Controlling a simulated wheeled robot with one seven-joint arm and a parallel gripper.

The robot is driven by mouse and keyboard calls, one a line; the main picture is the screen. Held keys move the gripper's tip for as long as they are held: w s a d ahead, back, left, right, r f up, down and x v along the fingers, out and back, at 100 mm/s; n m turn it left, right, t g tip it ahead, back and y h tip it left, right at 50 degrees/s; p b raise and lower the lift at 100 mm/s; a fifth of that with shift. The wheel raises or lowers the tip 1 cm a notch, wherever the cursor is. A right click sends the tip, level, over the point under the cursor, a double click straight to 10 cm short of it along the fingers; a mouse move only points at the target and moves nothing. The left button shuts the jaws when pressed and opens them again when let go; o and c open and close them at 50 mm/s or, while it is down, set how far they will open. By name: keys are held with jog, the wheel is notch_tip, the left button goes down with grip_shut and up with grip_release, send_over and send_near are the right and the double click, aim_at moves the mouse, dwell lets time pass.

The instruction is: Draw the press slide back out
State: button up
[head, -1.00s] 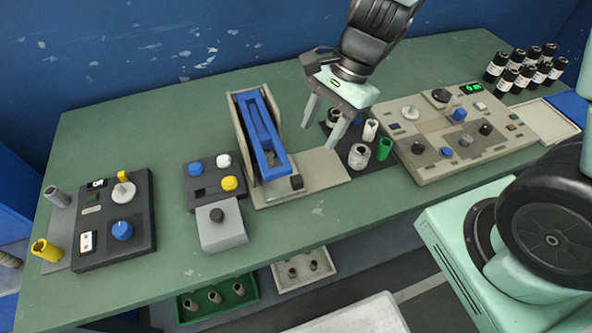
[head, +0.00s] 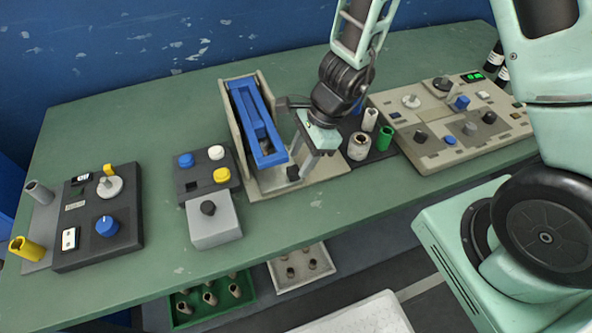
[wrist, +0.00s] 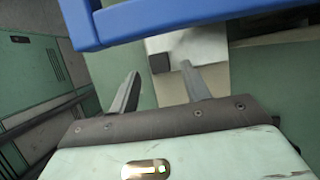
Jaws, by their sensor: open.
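The press (head: 233,120) is a beige housing with a blue lever frame (head: 257,125), standing mid-table. A dark knob (head: 292,173) sits low at the front end of the press, on its light base; I take it for the slide's handle. My gripper (head: 308,165) is open and empty, pointing down just right of the blue frame's front end, close to the knob. In the wrist view a dark block (wrist: 159,63), probably this knob, shows between the open fingertips (wrist: 160,72). The blue frame (wrist: 180,20) crosses the top of that view. Whether the fingers touch the knob cannot be told.
A grey box with a black knob (head: 213,222) and a button panel (head: 205,175) stand left of the press. White and green cylinders (head: 386,138) stand on a dark mat at right, before a beige control panel (head: 450,130).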

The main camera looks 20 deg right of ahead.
aim_at(294, 169)
jog(key=shift+b+x, duration=0.45)
jog(key=shift+x, duration=1.3)
